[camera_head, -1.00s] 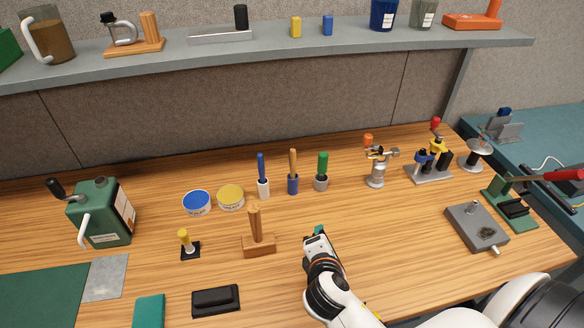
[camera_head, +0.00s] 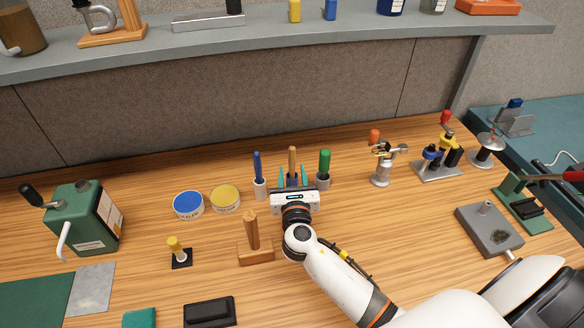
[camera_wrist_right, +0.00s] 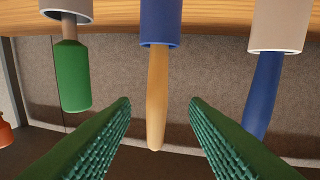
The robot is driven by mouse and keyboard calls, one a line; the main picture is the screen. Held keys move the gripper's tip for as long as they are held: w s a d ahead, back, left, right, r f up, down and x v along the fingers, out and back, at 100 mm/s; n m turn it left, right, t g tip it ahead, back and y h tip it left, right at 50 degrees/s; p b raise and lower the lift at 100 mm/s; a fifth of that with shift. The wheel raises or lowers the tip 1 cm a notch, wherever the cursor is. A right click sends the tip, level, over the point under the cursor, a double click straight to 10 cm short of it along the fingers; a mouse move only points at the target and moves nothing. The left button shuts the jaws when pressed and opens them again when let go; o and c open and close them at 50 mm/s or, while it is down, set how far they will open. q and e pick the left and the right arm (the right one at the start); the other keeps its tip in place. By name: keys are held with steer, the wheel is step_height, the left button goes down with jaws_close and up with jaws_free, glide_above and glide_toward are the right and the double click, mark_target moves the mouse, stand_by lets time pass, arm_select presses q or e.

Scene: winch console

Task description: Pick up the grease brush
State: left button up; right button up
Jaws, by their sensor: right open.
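Three handled tools stand upright in cups: a blue handle (camera_head: 257,164) in a pale cup, a wooden handle (camera_head: 292,158) in a blue cup, and a green handle (camera_head: 324,163) in a grey cup. Bristles are hidden, so I cannot tell which is the grease brush. My right gripper (camera_head: 292,174) is open at the middle cup, its fingers either side of the wooden handle. The right wrist view shows this handle (camera_wrist_right: 158,95) between the green ridged fingers, with a gap on both sides. The blue cup (camera_wrist_right: 160,22) appears above it. My left gripper is not in view.
A blue-lidded tin (camera_head: 188,205) and a yellow-lidded tin (camera_head: 225,198) stand left of the cups. A wooden block with an upright handle (camera_head: 255,253) stands close to my right arm. A torch-like tool (camera_head: 381,165) stands further right. A shelf (camera_head: 270,33) runs along the back.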

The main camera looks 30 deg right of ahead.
mark_target(292, 164)
steer(key=x, duration=0.2)
steer(key=p+x, duration=0.1)
steer(key=shift+w+d+r, duration=0.3)
steer(key=shift+w+r, duration=0.05)
steer(key=shift+w+d+f, duration=0.15)
steer(key=shift+w+d, duration=0.05)
steer(key=shift+w, duration=0.25)
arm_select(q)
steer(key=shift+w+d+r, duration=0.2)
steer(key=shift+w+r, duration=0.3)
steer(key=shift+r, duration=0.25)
arm_select(e)
steer(key=shift+s, duration=0.1)
steer(key=shift+c, duration=1.2)
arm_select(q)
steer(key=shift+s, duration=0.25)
arm_select(e)
jaws_close()
